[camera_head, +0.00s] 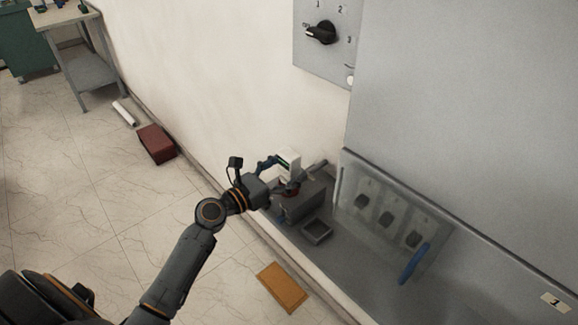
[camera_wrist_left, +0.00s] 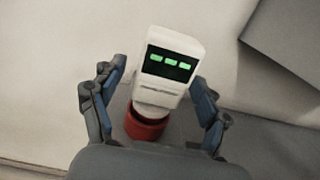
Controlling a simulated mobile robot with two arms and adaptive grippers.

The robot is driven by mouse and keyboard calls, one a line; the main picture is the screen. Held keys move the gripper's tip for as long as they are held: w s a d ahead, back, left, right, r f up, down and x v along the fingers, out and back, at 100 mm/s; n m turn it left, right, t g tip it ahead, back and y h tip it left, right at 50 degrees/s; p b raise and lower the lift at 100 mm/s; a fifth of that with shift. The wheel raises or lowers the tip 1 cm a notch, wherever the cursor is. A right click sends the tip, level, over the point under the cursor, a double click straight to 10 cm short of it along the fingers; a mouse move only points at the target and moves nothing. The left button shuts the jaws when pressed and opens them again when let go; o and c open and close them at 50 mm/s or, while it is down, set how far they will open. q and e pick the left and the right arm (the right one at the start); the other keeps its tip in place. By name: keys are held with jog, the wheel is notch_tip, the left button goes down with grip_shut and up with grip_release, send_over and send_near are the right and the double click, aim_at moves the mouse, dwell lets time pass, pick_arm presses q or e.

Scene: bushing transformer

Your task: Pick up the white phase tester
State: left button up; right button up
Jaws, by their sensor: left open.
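The white phase tester (camera_head: 289,160) stands upright against the wall on the grey bench ledge in the head view. In the left wrist view the white phase tester (camera_wrist_left: 166,72) shows a dark screen with green marks and a red collar (camera_wrist_left: 143,126) below its white head. My left gripper (camera_head: 280,172) is at the tester, with its blue-grey fingers on either side. In the left wrist view my left gripper (camera_wrist_left: 160,100) is open, with visible gaps between the fingers and the tester. The tester's lower end is hidden. My right gripper is not in view.
A grey box (camera_head: 300,204) and a small open tray (camera_head: 317,231) are close to my left gripper. A clear panel with a blue handle (camera_head: 414,264) stands to the right. An orange-brown board (camera_head: 282,287) and a dark red box (camera_head: 157,144) lie on the floor.

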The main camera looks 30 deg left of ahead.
pick_arm(q)
jog(key=shift+w+d, duration=0.2)
jog(key=shift+w, duration=0.25)
jog(key=shift+s, duration=0.1)
jog(key=shift+c, duration=0.5)
jog(key=c, duration=1.3)
jog(key=shift+r, duration=0.1)
